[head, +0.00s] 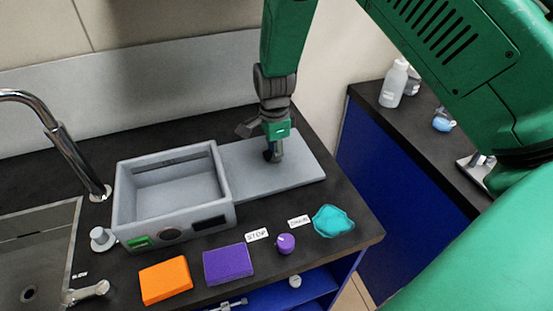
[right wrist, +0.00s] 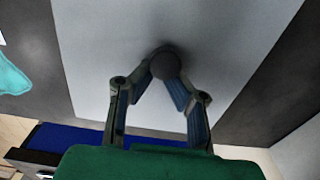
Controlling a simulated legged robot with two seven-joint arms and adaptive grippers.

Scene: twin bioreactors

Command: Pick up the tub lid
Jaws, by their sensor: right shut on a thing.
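The tub lid (head: 305,166) is a flat grey panel lying on the dark counter, beside the right side of the grey tub (head: 125,200). My right gripper (head: 272,153) comes down over the lid from above and is shut on its dark round knob. In the right wrist view the gripper's fingertips (right wrist: 163,78) close around the knob (right wrist: 164,65), and the pale lid (right wrist: 215,40) fills most of the space behind. Whether the lid touches the counter all round cannot be told. My left gripper is not in view.
An orange sponge (head: 165,280), a purple sponge (head: 228,265), a purple knob (head: 285,243) and a teal cloth (head: 333,221) lie along the front edge. A sink with a tap (head: 65,145) is at left. A side counter with bottles (head: 393,84) stands at right.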

